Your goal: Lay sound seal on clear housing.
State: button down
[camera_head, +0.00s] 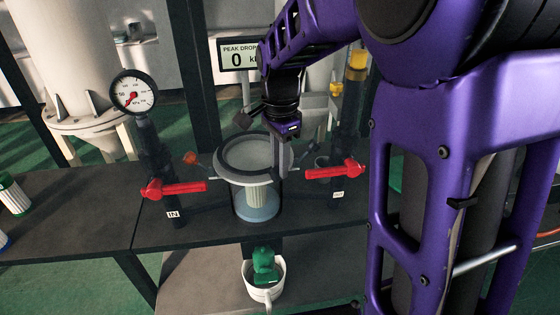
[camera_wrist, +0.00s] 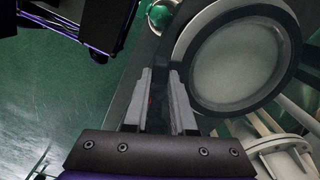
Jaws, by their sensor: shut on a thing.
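The clear housing (camera_head: 257,205) stands upright on the bench between two dark pipes, with a pale pleated core inside and a light flange on top. A dark ring, the seal (camera_head: 222,146), lies level at the housing's mouth; whether it touches the rim all round I cannot tell. My gripper (camera_head: 282,170) points down at the ring's right side, its fingers shut on the seal's edge. In the wrist view, the fingers (camera_wrist: 162,75) reach the dark ring (camera_wrist: 182,45), and a pale round surface shows through it. The exact grip is partly hidden.
Red valve handles (camera_head: 180,188) and (camera_head: 333,170) stick out on both sides of the housing. A pressure gauge (camera_head: 133,92) stands at left, and a display (camera_head: 238,55) reading 0 behind. A white cup (camera_head: 263,292) with a green object sits below.

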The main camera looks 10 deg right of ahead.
jog(key=shift+f+b, duration=0.45)
jog(key=shift+f, duration=0.2)
dwell(0.5)
jog(key=c, duration=0.7)
grip_release()
jog(key=shift+o, duration=0.2)
jog(key=shift+r, duration=0.1)
notch_tip(320, 180, up, 17)
jog(key=p, duration=0.3)
jog(key=shift+r+p, duration=0.2)
jog(key=shift+p, duration=0.15)
